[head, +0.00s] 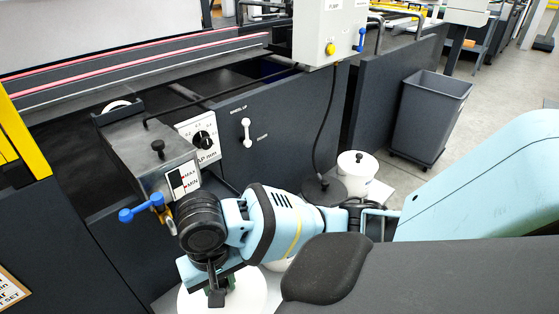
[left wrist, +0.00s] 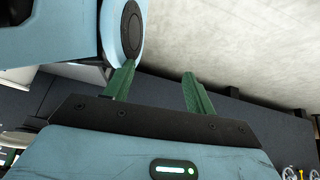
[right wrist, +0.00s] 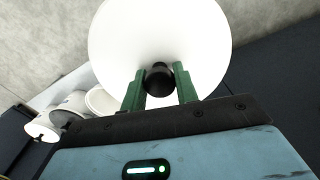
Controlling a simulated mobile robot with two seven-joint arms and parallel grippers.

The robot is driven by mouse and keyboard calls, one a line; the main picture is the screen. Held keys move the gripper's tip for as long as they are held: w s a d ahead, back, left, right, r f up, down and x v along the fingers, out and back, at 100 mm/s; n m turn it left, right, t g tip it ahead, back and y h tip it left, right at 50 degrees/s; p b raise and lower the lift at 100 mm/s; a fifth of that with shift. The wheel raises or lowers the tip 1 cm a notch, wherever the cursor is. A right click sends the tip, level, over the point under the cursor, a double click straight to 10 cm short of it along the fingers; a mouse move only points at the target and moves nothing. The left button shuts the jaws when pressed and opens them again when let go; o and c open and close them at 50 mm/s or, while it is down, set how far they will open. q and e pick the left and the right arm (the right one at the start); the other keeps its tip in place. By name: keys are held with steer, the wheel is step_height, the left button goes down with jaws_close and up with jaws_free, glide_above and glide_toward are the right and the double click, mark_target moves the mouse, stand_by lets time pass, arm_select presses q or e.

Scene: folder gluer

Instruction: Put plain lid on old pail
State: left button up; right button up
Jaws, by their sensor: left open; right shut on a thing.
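The plain lid is a white disc with a black knob. My right gripper (right wrist: 160,82) is shut on its knob, and the lid (right wrist: 125,35) fills the upper middle of the right wrist view. In the head view the lid (head: 250,292) shows at the bottom edge, partly hidden under my right gripper (head: 216,296). White pails (right wrist: 72,103) stand beyond it at the left of the right wrist view, one partly hidden by the lid; I cannot tell which is the old pail. My left gripper (left wrist: 157,80) is open and empty in the left wrist view.
A white pail with a black-knobbed lid (head: 357,172) stands beside a dark round lid (head: 323,191) by the machine. A gauge box (head: 150,150) with a blue-handled valve (head: 140,211) juts out at the left. A grey bin (head: 430,115) stands on the floor behind.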

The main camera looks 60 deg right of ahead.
steer(key=w+a+r+n, duration=0.2)
steer(key=r+n, duration=0.3)
steer(key=r, duration=0.5)
steer(key=shift+w+r+n, duration=0.25)
steer(key=shift+w+n, duration=0.05)
steer(key=shift+w, duration=0.2)
